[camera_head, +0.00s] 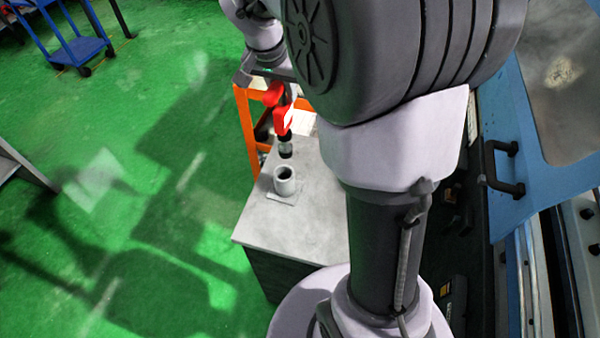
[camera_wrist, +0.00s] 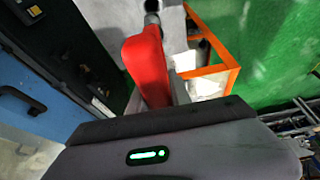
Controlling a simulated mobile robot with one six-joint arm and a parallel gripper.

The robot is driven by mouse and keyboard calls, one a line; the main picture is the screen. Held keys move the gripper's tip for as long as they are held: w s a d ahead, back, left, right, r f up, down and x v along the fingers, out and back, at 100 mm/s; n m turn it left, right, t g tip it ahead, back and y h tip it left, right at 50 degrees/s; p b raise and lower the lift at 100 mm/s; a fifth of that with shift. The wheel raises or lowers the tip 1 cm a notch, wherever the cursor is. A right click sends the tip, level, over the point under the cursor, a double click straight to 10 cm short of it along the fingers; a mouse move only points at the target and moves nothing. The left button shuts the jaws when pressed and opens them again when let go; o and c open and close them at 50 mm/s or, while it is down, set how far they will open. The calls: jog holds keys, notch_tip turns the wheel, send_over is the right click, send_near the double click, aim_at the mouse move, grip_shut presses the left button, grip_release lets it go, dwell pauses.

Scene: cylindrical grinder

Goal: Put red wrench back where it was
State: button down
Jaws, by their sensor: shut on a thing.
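The red wrench (camera_head: 281,118) hangs from my gripper (camera_head: 290,92), with its dark socket end pointing down. My gripper is shut on the red wrench, though the fingers are partly hidden by the wrench and my arm. In the wrist view the red wrench (camera_wrist: 147,66) stands out beyond the gripper body, its grey end at the top. A grey cylindrical holder (camera_head: 285,182) with an open top stands on a small plate on the grey cabinet top (camera_head: 300,228). The wrench's lower end is above and just beyond the holder, apart from it in the head view.
An orange frame (camera_head: 246,130) stands behind the cabinet, and also shows in the wrist view (camera_wrist: 212,70). The blue machine door with a dark handle (camera_head: 503,168) is at the right. Green floor on the left is largely open; a blue cart (camera_head: 75,45) stands far back.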

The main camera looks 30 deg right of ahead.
aim_at(283, 143)
jog(key=f+b, duration=0.1)
jog(key=f, duration=0.4)
jog(key=f+b, duration=0.1)
jog(key=f, duration=0.5)
jog(key=a+f+b, duration=0.1)
jog(key=f+b, duration=0.1)
jog(key=f, duration=0.4)
jog(key=shift+f, duration=0.15)
jog(key=c, duration=1.2)
grip_release()
